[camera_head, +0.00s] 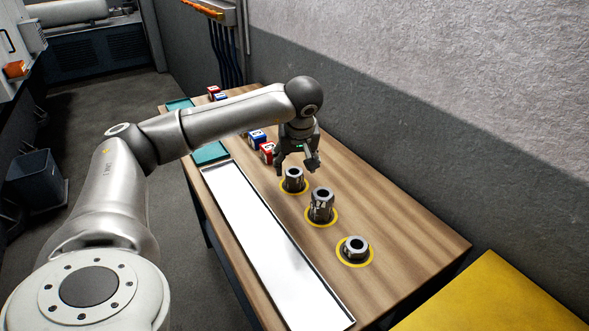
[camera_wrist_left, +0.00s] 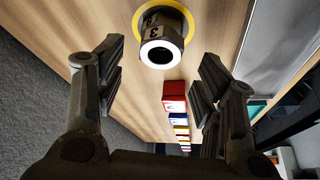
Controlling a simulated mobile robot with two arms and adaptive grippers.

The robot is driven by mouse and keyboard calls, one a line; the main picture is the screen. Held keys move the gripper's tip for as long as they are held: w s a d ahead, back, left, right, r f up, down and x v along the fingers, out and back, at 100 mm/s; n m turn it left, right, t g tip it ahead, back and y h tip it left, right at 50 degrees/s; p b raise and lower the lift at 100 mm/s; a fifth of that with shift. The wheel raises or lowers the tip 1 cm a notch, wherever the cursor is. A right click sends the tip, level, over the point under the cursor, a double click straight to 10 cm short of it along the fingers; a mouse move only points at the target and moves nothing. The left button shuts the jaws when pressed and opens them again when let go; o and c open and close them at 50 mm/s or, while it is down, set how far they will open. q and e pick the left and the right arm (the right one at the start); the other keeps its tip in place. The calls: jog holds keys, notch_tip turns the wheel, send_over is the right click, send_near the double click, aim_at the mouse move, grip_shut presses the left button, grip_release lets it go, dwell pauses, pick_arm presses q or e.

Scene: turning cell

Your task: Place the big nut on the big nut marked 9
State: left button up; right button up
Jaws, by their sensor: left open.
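Three dark grey hex nuts stand in yellow rings on the wooden table: a far nut (camera_head: 293,177), a taller middle one (camera_head: 321,204) that looks like a stack, and a low near nut (camera_head: 356,247). Their markings are too small to read in the head view. My left gripper (camera_head: 297,166) is open and empty, just above and beside the far nut. In the left wrist view a nut (camera_wrist_left: 162,42) with white labels, one seemingly a 3, stands in its ring beyond the open left fingers (camera_wrist_left: 155,85), apart from them. My right gripper is not in view.
A long shiny tray (camera_head: 262,240) lies along the table's left side. Red and blue boxes (camera_head: 257,137) stand behind the gripper; a red box (camera_wrist_left: 174,97) shows in the wrist view. A wall borders the table on the right. A yellow surface (camera_head: 490,300) is at bottom right.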

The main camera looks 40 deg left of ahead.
pick_arm(q)
jog(key=v, duration=0.8)
